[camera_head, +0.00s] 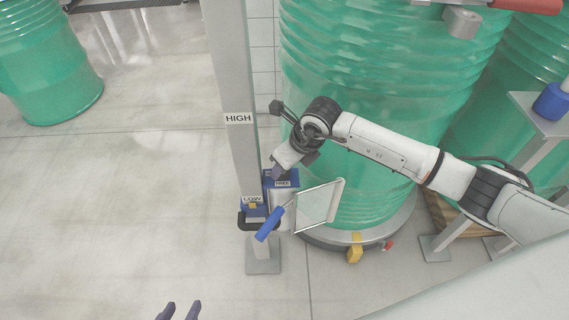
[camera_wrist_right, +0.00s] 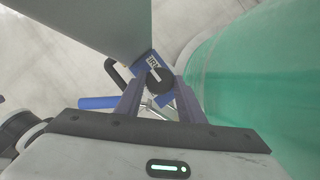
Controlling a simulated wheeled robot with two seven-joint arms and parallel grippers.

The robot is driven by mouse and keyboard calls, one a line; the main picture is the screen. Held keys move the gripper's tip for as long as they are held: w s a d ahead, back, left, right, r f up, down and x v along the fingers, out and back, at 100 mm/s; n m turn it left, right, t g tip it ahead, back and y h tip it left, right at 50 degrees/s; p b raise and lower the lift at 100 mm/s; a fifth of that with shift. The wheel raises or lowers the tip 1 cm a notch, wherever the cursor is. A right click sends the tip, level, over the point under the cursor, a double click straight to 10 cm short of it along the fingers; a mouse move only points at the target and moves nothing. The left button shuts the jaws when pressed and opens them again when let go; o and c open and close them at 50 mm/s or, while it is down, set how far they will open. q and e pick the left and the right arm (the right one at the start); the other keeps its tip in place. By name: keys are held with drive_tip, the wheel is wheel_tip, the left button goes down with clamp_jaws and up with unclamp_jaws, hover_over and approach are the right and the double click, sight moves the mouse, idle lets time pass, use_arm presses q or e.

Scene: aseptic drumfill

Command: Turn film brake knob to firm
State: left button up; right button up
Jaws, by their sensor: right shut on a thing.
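The film brake is a small blue block (camera_head: 293,176) beside the grey post, with a label that appears to read FREE in the head view. In the right wrist view, a round black knob (camera_wrist_right: 160,80) sits on the blue block (camera_wrist_right: 143,64), whose label there is too blurred to read surely. My right gripper (camera_wrist_right: 160,84) is shut on the knob, one finger on each side. In the head view my right gripper (camera_head: 278,172) reaches down to the block and hides the knob. My left gripper (camera_head: 181,308) shows at the bottom edge, fingers apart and empty.
The grey post (camera_head: 230,95) carries HIGH and LOW labels, with a black handle (camera_head: 245,226) near LOW. A blue-handled frame (camera_head: 269,224) juts out by the block. A large green drum (camera_head: 360,70) stands close on the right.

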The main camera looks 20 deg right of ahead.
drive_tip(key=o, duration=1)
drive_tip(key=p+v, duration=0.1)
drive_tip(key=v, duration=0.9)
drive_tip(key=shift+r+p, duration=0.2)
drive_tip(key=shift+p, duration=0.1)
